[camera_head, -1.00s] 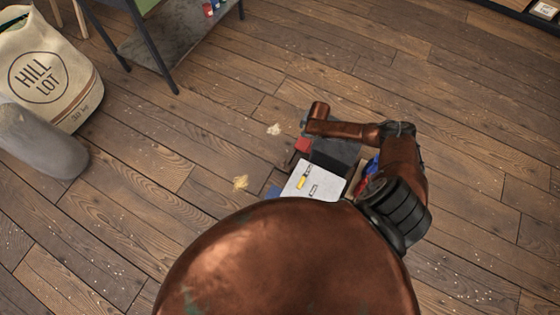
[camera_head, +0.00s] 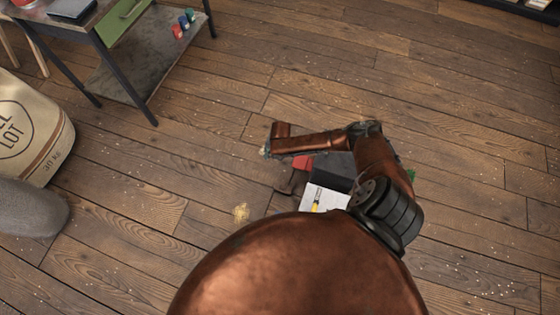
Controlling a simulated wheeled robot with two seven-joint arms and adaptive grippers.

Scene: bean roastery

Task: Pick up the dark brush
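I cannot make out a dark brush in this view. One of my copper arms bends across the middle right, over the floor. I see no fingertips of either gripper; whatever is beneath or behind this arm and the large copper part at the bottom is hidden.
A metal table (camera_head: 98,39) with a dark flat item (camera_head: 72,8) on top and small coloured items (camera_head: 181,24) on its lower shelf stands at upper left. A printed sack (camera_head: 45,150) and a grey rounded object (camera_head: 30,209) are at left. The wooden floor has wide free room.

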